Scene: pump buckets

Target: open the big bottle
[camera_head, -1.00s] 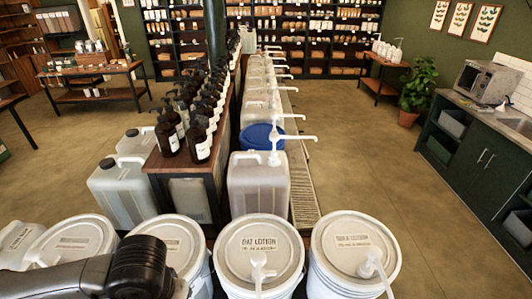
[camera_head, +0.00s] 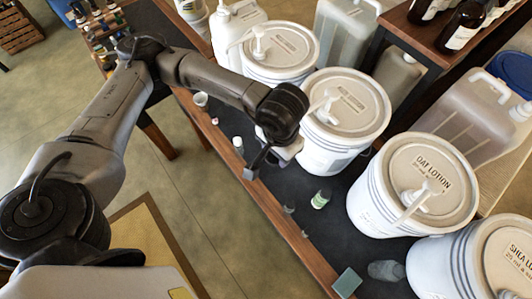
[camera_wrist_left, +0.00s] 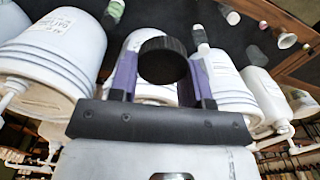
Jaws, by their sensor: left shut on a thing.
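My left gripper (camera_head: 272,152) is over the dark bench top, beside a white bucket. In the left wrist view its two purple fingers (camera_wrist_left: 163,80) stand either side of a round black cap (camera_wrist_left: 163,60), and the gripper is shut on it. The body below the cap is mostly hidden, so I cannot tell the bottle's size. A small bottle (camera_head: 320,198) with a pale label stands apart on the bench. A grey translucent bottle (camera_head: 386,270) is near the front right of the bench. My right gripper is not in view.
White pump buckets line the bench, including one marked oat lotion (camera_head: 415,185) and one beside the gripper (camera_head: 345,115). A small green block (camera_head: 347,282) sits at the wooden bench edge. The bench strip between edge and buckets is mostly free.

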